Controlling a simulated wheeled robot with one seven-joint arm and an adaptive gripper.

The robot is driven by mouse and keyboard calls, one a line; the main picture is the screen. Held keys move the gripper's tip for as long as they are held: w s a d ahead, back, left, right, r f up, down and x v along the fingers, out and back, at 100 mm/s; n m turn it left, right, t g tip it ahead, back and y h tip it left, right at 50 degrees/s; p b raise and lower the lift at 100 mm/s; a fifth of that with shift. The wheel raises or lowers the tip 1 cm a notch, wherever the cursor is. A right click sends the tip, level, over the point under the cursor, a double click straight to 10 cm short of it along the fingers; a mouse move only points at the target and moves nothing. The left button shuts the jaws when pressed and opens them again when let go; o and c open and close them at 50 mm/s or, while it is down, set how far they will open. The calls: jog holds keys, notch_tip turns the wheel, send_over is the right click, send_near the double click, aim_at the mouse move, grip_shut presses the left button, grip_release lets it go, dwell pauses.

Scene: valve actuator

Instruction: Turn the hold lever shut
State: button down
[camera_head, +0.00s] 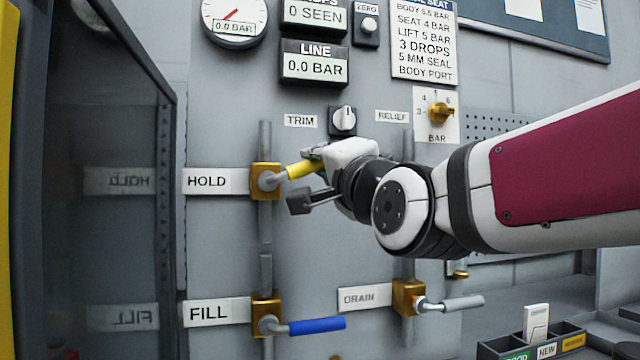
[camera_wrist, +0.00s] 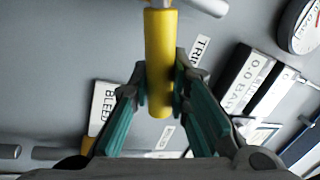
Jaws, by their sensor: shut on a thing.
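The hold lever has a yellow handle (camera_head: 303,168) and sits on a brass valve body (camera_head: 265,181) beside the HOLD label (camera_head: 215,181). In the head view the handle points right and slightly up from its pivot. My gripper (camera_head: 310,175) reaches in from the right and is shut on the outer part of the handle, hiding its end. In the wrist view the yellow handle (camera_wrist: 159,60) stands between the two teal fingers of my gripper (camera_wrist: 162,88), which press on it from both sides.
Below, the FILL valve has a blue lever (camera_head: 317,326) and the DRAIN valve a grey lever (camera_head: 450,303), both pointing right. The TRIM knob (camera_head: 343,120) is just above my gripper. The gauge (camera_head: 234,18) and the LINE display (camera_head: 314,63) read 0.0 BAR. A dark glazed door (camera_head: 115,200) stands at left.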

jog(key=shift+w+d+f+m+t+h+b, duration=0.2)
jog(key=shift+f+m+b, duration=0.3)
jog(key=shift+m+b, duration=0.4)
jog(key=shift+s+f+m+t+h+b, duration=0.1)
jog(key=shift+f+m+h+b, duration=0.35)
jog(key=shift+m+b, duration=0.45)
jog(key=shift+w+d+f+m+t+h+b, duration=0.1)
jog(key=shift+f+m+h+b, duration=0.05)
jog(key=shift+f+m+b, duration=0.6)
jog(key=c, duration=1.5)
grip_release()
jog(key=shift+s+r, duration=0.1)
jog(key=shift+r, duration=0.05)
jog(key=v, duration=1.2)
